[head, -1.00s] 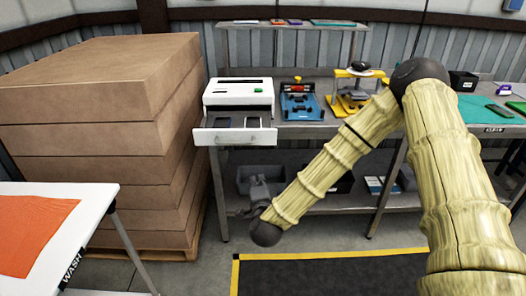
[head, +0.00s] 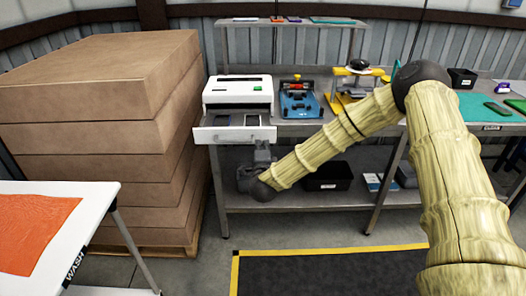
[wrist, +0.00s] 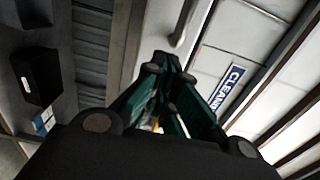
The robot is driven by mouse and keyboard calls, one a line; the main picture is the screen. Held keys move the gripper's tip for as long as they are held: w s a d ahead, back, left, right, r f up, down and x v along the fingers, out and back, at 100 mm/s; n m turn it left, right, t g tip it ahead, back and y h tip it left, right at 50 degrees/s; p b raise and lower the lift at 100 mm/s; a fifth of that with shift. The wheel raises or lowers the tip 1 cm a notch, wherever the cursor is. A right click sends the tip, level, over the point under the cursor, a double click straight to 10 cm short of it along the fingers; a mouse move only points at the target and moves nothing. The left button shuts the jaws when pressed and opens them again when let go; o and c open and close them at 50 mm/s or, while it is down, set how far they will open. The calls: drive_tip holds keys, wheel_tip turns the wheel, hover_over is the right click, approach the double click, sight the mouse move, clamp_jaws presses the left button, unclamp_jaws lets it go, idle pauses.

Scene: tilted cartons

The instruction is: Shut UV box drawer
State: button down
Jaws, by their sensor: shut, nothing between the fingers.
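The white UV box (head: 238,91) with a green button stands on the left end of the bench in the head view. Its drawer (head: 234,134) is pulled out toward me, with dark flat items lying in it. My gripper (head: 262,150) is just below the right part of the drawer front, pointing up. Whether it touches the drawer cannot be told. In the wrist view, the gripper's dark fingers with green inner faces (wrist: 163,72) come together with nothing held. A pale panel with a grey bar (wrist: 185,22) shows beyond the fingertips; it may be the drawer front and handle.
A blue device (head: 299,98) and a yellow stand (head: 345,105) are right of the box. Stacked cartons (head: 95,135) rise close on the left. The lower shelf holds a black bin (head: 328,177). A white table (head: 95,205) is at the front left.

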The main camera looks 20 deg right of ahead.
sight(262, 137)
drive_tip(key=shift+p+x, duration=0.3)
drive_tip(key=shift+x, duration=1.2)
drive_tip(key=shift+w, duration=0.1)
